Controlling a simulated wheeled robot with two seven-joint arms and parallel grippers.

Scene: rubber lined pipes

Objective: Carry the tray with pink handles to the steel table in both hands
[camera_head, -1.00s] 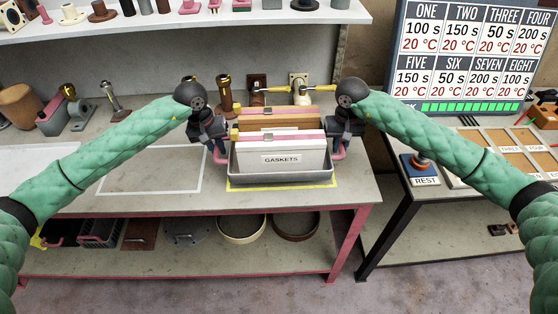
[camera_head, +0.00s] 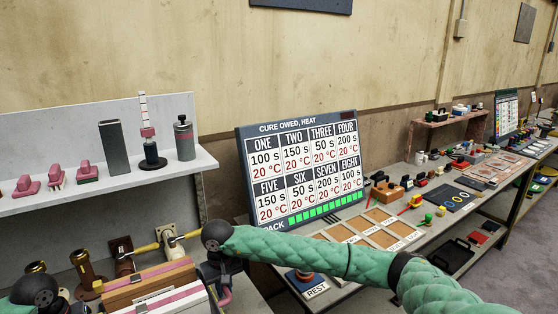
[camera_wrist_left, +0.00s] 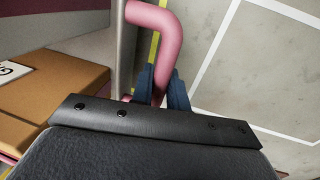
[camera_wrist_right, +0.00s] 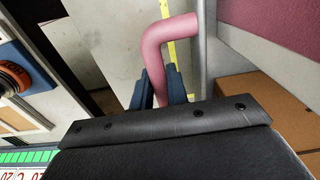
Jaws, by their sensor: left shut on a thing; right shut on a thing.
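The left gripper (camera_wrist_left: 161,88) is shut around that handle. In the right wrist view, the right gripper (camera_wrist_right: 163,85) is shut around the other pink handle (camera_wrist_right: 165,38), beside the grey wall (camera_wrist_right: 206,45). Whether the tray touches the bench is unclear. I cannot tell which bench is the steel table.
A grey-topped bench (camera_head: 455,212) with several small parts runs away to the right. Brass-handled pipe fittings (camera_head: 150,247) stand behind the tray. A shelf (camera_head: 100,189) is at left.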

